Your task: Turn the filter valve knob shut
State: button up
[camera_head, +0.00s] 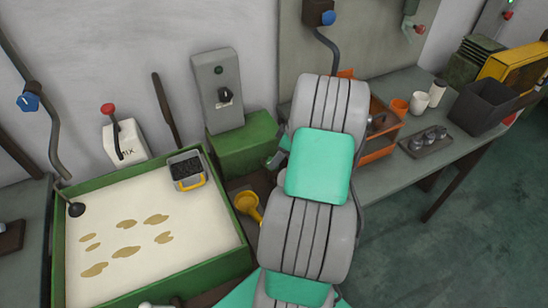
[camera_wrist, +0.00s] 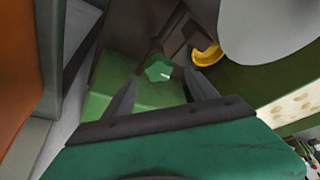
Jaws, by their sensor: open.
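A small green faceted knob (camera_wrist: 158,68) with a white mark shows in the wrist view, on a brown stem beside a green box (camera_wrist: 130,95). I take it for the filter valve knob; no label is readable. My gripper (camera_wrist: 163,92) is open, its two dark fingers spread either side of the line to the knob. The knob appears beyond the fingertips, and I see no contact. In the head view my gripper (camera_head: 273,160) is small and partly hidden by my arm, in front of the green box (camera_head: 245,145). The knob cannot be made out there.
A green-framed tray (camera_head: 240,264) of pale material stands left, holding a grey container (camera_head: 187,170). A yellow scoop (camera_head: 248,205) lies near my arm. A grey switch box (camera_head: 217,92) stands behind. An orange crate (camera_head: 383,145) and cups (camera_head: 419,102) are right. Open floor lies right.

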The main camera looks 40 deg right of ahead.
jog(key=x, duration=0.4)
jog(key=shift+p, duration=0.3)
jog(key=c, duration=1.4)
